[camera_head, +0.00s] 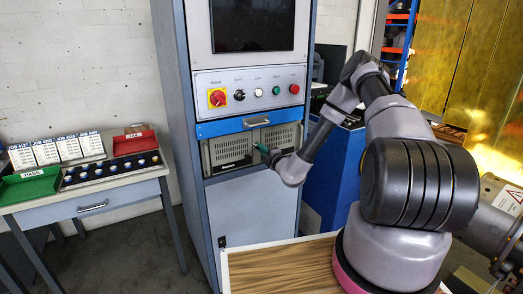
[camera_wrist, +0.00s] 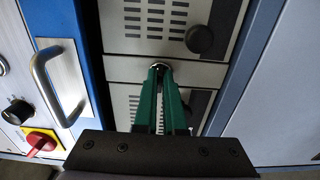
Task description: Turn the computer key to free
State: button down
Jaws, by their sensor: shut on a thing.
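My gripper (camera_head: 261,148) reaches from the right to the middle of the two grey vented computer panels (camera_head: 231,151) in the cabinet. In the wrist view its green fingers (camera_wrist: 162,70) are nearly together at a small round metal key lock (camera_wrist: 167,63) on the pale strip between the panels. The gripper is shut on the computer key, which is mostly hidden between the fingertips. I cannot read the key's angle or any position marks. A black knob (camera_wrist: 199,40) sits on the panel to the upper right of the lock.
A metal drawer handle (camera_wrist: 58,86) stands out left of the fingers on a blue edge. Above the computer are a red and yellow rotary switch (camera_head: 217,98), a black knob and several buttons. A table (camera_head: 112,193) with trays and job cards stands left.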

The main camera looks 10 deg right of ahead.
dwell(0.3)
jog(key=c, duration=1)
grip_release()
jog(key=v, duration=1)
jog(key=shift+s+d, duration=0.15)
jog(key=shift+s, duration=0.25)
